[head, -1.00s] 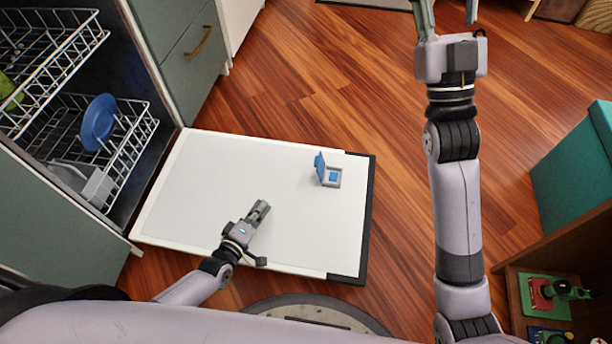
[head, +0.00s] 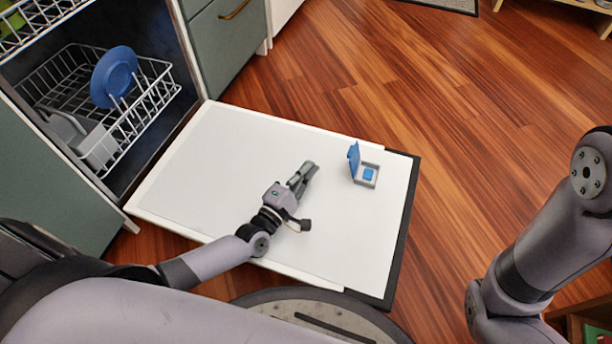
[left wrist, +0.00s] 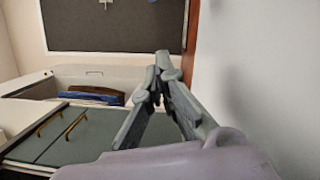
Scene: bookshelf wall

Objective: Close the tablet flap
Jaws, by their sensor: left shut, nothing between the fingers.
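The tablet flap (head: 353,158) is a small blue lid standing up, open, at the left edge of the grey dispenser (head: 362,182) on the white inner face of the dishwasher door (head: 225,150). A blue tablet (head: 369,174) sits in the open compartment. My left gripper (head: 309,167) is over the door, left of the flap and apart from it, pointing up and right. It is shut and empty; its fingertips meet in the left wrist view (left wrist: 162,62). The flap is not seen in the left wrist view. My right gripper is out of view.
Green cabinets (head: 225,50) stand behind.

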